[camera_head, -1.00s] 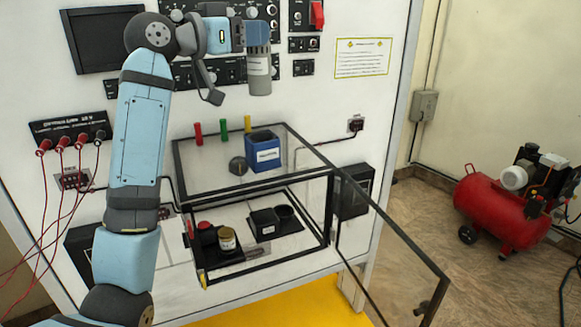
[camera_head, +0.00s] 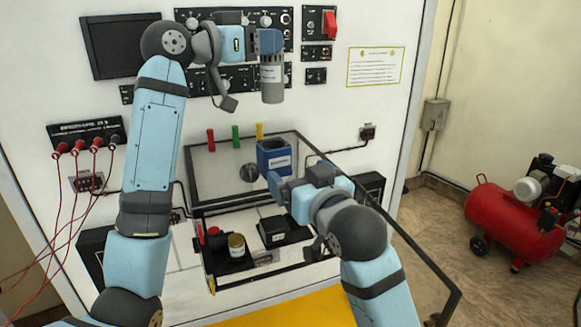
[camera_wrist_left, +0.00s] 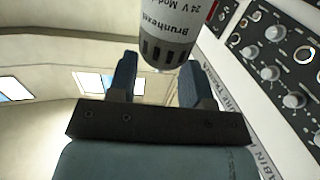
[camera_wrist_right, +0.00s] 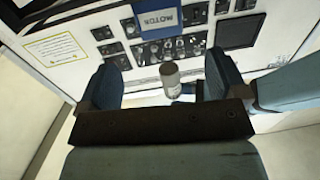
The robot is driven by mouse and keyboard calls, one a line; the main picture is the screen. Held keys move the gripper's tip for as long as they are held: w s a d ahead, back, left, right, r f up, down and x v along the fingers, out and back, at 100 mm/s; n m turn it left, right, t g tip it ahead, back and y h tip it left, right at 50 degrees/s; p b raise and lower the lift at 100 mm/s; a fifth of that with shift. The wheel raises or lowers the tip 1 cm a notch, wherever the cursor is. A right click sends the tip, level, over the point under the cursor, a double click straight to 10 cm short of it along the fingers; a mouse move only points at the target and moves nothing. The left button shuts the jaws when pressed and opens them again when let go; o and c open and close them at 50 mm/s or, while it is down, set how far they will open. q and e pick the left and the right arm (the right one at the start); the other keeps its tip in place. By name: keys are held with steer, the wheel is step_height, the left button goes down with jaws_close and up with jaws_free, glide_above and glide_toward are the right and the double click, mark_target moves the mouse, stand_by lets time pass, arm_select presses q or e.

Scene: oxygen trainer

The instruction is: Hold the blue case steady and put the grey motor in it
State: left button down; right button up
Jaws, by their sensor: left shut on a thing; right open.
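The grey motor (camera_head: 271,82) hangs upright from my left gripper (camera_head: 268,42), high in front of the panel. It also shows between the fingers in the left wrist view (camera_wrist_left: 170,22). The blue case (camera_head: 273,155), open at the top with a white label, stands on the glass top of the trainer box, below the motor. My right gripper (camera_head: 276,182) is open and empty, just in front of the case and slightly low. In the right wrist view the case (camera_wrist_right: 160,19), labelled MOTOR, lies beyond the open fingers (camera_wrist_right: 163,78). I see no contact with the case.
The glass box (camera_head: 225,192) has a black frame, and its door (camera_head: 440,270) swings out to the right. Inside are a small jar (camera_head: 237,247) and a black block (camera_head: 272,231). A red compressor (camera_head: 515,220) stands on the floor.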

mark_target(279, 156)
steer(key=x, duration=1.1)
steer(key=shift+w, duration=0.2)
steer(key=shift+c, duration=0.2)
steer(key=c, duration=1)
arm_select(q)
step_height(279, 156, down, 10)
steer(key=m+g, duration=0.1)
steer(key=m+g+h, duration=0.1)
steer(key=g, duration=0.1)
steer(key=shift+w+a+r+h, duration=0.15)
steer(key=shift+r+h, duration=0.05)
steer(key=shift+h, duration=0.1)
steer(key=shift+f, duration=2.2)
